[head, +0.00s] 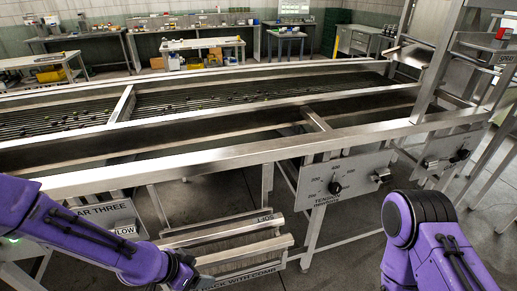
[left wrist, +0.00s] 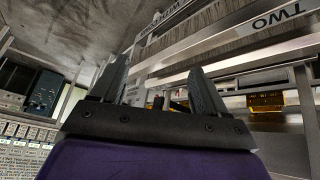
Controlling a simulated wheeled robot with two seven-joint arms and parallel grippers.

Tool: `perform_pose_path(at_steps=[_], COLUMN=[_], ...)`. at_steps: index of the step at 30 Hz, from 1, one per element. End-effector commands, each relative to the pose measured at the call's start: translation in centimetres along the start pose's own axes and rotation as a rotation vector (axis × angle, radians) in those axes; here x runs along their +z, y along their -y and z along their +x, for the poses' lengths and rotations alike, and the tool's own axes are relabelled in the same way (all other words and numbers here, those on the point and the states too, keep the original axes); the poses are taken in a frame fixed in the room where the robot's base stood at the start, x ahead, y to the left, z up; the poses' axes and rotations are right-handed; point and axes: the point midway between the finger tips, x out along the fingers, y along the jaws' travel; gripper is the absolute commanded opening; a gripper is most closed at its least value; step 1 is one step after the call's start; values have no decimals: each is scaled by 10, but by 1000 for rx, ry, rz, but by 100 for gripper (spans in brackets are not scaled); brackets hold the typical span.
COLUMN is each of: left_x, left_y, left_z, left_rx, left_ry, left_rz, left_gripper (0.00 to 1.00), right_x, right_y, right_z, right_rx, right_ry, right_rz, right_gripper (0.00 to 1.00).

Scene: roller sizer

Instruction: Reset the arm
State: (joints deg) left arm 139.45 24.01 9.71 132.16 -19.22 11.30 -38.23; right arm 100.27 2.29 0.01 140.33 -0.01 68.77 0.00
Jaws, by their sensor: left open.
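My left arm comes in from the lower left of the head view, in front of the sizer. My right arm (head: 432,235) shows as purple links at the lower right, below the tension panel. Its gripper is out of the picture.
The roller sizer (head: 240,152) spans the view with small dark items on its rollers. A tension panel with a knob (head: 335,187) hangs at its front. A rack (head: 230,246) sits below. Dark floor (head: 345,262) lies open between my arms. Workbenches (head: 205,45) stand behind.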

Motion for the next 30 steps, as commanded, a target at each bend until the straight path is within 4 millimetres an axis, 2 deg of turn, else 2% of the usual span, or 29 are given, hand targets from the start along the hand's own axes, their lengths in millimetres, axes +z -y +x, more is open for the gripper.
perform_pose_path(at_steps=[5, 8, 11, 13, 15, 18, 19, 21, 23, 30], left_x=[12, 40, 99, 155, 208, 262, 273, 290, 297, 298], left_y=[18, 28, 38, 38, 30, 8, 1, -11, -16, -18], left_z=[9, 17, 24, 23, 16, 11, 11, 11, 11, 11], left_rx=[-127, -231, -397, -544, -669, -731, -732, -729, -726, -723], left_ry=[-78, -110, -129, -127, -94, 27, 61, 114, 135, 141], left_rz=[-384, -646, -943, -1110, -1181, -1152, -1141, -1122, -1120, -1120], left_gripper=[74, 74, 74, 74, 74, 74, 74, 74, 74, 74], right_x=[1, 1, 2, 3, 4, 5, 5, 5, 5, 5], right_y=[0, 0, 0, 0, 1, 1, 1, 1, 1, 1], right_z=[1, 2, 5, 7, 9, 10, 10, 11, 11, 11], right_rx=[0, 1, 1, 0, 0, 0, 1, 0, 1, 0], right_ry=[1, 1, 1, 1, 1, 1, 1, 1, 1, 1], right_rz=[0, 0, 0, 0, 0, 0, 0, 0, 0, 0], right_gripper=[0, 0, 0, 0, 0, 0, 0, 0, 0, 0])
